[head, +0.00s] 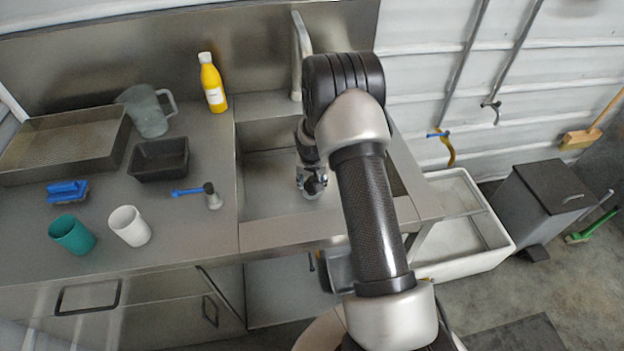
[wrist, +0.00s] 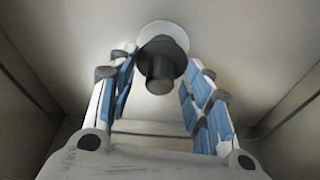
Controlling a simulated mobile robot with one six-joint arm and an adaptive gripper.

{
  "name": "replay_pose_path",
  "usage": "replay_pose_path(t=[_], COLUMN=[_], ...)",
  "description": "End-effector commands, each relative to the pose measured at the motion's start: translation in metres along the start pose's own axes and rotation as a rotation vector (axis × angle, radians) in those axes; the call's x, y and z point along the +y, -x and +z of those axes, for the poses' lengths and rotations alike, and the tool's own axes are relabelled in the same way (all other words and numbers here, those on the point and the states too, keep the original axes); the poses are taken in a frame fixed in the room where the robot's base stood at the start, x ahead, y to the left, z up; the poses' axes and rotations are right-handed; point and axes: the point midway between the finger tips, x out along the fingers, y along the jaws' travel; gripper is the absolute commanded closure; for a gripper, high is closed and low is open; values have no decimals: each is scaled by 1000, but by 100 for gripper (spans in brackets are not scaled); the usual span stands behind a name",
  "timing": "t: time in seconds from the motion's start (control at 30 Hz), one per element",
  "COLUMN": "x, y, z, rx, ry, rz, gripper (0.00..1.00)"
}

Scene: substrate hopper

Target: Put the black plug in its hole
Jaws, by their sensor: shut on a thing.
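The black plug (wrist: 160,68) shows in the wrist view, with a wide round flange and a narrower stub towards the camera. My gripper (wrist: 163,76) has its blue-padded fingers on both sides of the plug and is shut on it. A pale round rim (wrist: 163,27) shows just beyond the plug and is partly covered by it; it looks like the hole. I cannot tell whether plug and rim touch. In the head view my gripper (head: 312,187) points down inside the sink (head: 264,172); the plug and hole are not made out there.
The sink walls stand around my gripper, with the tap (head: 301,50) behind. On the counter to the left are a yellow bottle (head: 213,84), a jug (head: 148,112), a black tray (head: 159,160), a blue-handled brush (head: 212,197), a white cup (head: 130,227) and a teal cup (head: 72,235).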

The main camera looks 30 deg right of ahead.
Motion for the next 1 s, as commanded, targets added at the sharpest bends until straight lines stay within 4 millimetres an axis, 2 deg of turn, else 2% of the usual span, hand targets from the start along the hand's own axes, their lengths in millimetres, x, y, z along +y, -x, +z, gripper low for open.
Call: replay_pose_path(t=[0.27,0.77,1.0], x=[0,0,0], y=[-2,-21,-22], z=[1,6,6], rx=[0,1,1], ry=[0,0,0], rz=[0,0,0], gripper=[81,81,81])
